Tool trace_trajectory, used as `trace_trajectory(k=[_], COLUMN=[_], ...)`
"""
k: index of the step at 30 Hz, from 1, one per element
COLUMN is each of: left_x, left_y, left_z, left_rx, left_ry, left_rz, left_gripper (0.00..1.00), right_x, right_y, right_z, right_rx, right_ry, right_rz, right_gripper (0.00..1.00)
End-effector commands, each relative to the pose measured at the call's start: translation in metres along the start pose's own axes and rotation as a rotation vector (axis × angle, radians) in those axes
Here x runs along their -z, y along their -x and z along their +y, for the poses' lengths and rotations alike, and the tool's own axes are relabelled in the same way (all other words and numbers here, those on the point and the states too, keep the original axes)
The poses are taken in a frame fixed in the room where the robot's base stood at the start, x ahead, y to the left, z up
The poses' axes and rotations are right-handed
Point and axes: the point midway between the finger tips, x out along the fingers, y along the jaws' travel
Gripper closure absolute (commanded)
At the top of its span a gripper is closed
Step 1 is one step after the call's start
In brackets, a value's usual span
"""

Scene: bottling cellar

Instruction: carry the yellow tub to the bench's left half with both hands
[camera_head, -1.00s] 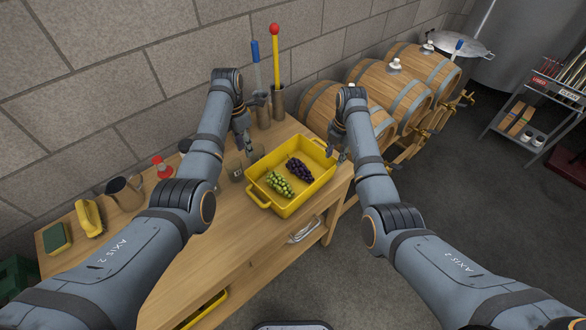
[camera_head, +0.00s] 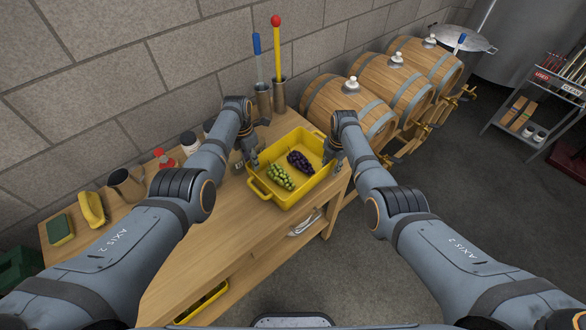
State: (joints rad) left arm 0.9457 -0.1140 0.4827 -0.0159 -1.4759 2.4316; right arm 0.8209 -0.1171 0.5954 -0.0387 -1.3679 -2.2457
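The yellow tub (camera_head: 301,194) stands on the right part of the wooden bench (camera_head: 236,226). Green grapes (camera_head: 281,178) and dark purple grapes (camera_head: 300,162) lie inside it. My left gripper (camera_head: 251,163) is low beside the tub's left end, close to its rim. My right gripper (camera_head: 332,160) is at the tub's right end, close to the rim there. Both grippers are small in the picture and partly hidden by their own wrists. I cannot tell whether the fingers are open or shut, or whether they touch the tub.
A red-topped bottle (camera_head: 164,160) stands behind my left arm. Tool holders (camera_head: 263,102) stand behind the tub. Barrels (camera_head: 345,108) are at the right.

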Motion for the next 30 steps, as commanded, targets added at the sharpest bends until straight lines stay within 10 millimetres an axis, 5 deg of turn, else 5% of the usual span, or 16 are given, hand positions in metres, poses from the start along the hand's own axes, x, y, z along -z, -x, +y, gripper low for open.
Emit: trace_trajectory(k=[11, 18, 30], left_x=[0.0001, 0.0002, 0.0002], left_y=[-0.0042, -0.0042, -0.0041], left_z=[0.0002, 0.0002, 0.0003], left_rx=[-0.001, -0.001, -0.001], left_ry=[0.0, 0.0, 0.0], left_rz=[-0.001, -0.001, 0.0], left_gripper=[0.69, 1.0, 1.0], right_x=[0.0, 0.0, 0.0], right_y=[-0.0043, -0.0042, -0.004], right_z=[-0.0004, -0.0004, -0.0004], right_rx=[0.0, 0.0, 0.0], right_ry=[-0.001, -0.001, -0.001], right_rz=[0.0, 0.0, 0.0], right_gripper=[0.69, 1.0, 1.0])
